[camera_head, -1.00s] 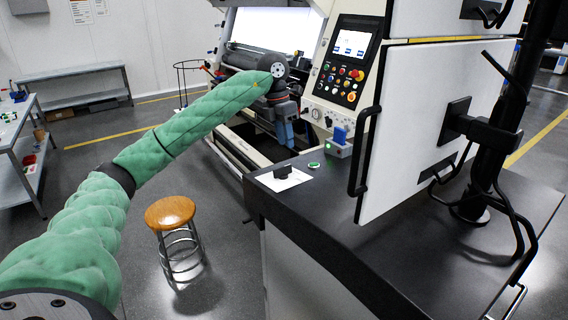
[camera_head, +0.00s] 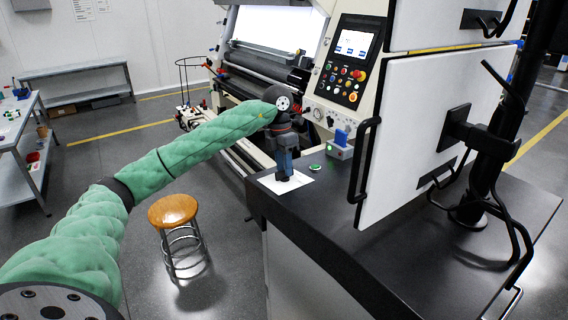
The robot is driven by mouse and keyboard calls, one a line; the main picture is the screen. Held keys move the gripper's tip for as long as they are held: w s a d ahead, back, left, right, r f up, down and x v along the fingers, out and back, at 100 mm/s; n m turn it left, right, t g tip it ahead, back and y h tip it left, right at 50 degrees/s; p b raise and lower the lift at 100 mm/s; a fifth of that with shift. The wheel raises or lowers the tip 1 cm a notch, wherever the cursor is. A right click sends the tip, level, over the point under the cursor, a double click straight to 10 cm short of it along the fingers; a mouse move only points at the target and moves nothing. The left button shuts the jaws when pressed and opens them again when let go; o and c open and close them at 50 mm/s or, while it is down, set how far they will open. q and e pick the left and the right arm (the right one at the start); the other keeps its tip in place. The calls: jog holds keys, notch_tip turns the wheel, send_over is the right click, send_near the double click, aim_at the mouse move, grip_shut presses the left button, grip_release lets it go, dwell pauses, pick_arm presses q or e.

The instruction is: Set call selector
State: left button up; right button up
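A white plate (camera_head: 300,181) lies on the black counter near its left end. The black selector knob (camera_head: 283,178) on it shows only in part, below the fingers. My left gripper (camera_head: 284,172) points down directly over the knob, its blue-grey fingers at or around it. Whether the fingers touch or grip the knob cannot be told. My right gripper is not in view.
On the counter (camera_head: 400,255), a green button (camera_head: 315,167) and a small grey box with a blue top (camera_head: 340,146) stand right of the plate. A white panel door (camera_head: 415,130) rises further right. A wooden stool (camera_head: 172,210) stands left.

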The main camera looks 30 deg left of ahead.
pick_arm(q)
jog(key=shift+f, duration=0.3)
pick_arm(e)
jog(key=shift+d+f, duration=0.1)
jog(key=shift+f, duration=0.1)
pick_arm(q)
grip_shut()
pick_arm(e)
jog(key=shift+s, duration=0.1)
pick_arm(q)
jog(key=shift+n+b, duration=0.3)
jog(key=n+b, duration=0.2)
jog(key=n, duration=0.3)
jog(key=shift+b, duration=0.3)
jog(key=n, duration=0.3)
jog(key=shift+n+b, duration=0.35)
jog(key=shift+n, duration=0.05)
jog(key=shift+r+n, duration=0.1)
jog(key=shift+n, duration=1.2)
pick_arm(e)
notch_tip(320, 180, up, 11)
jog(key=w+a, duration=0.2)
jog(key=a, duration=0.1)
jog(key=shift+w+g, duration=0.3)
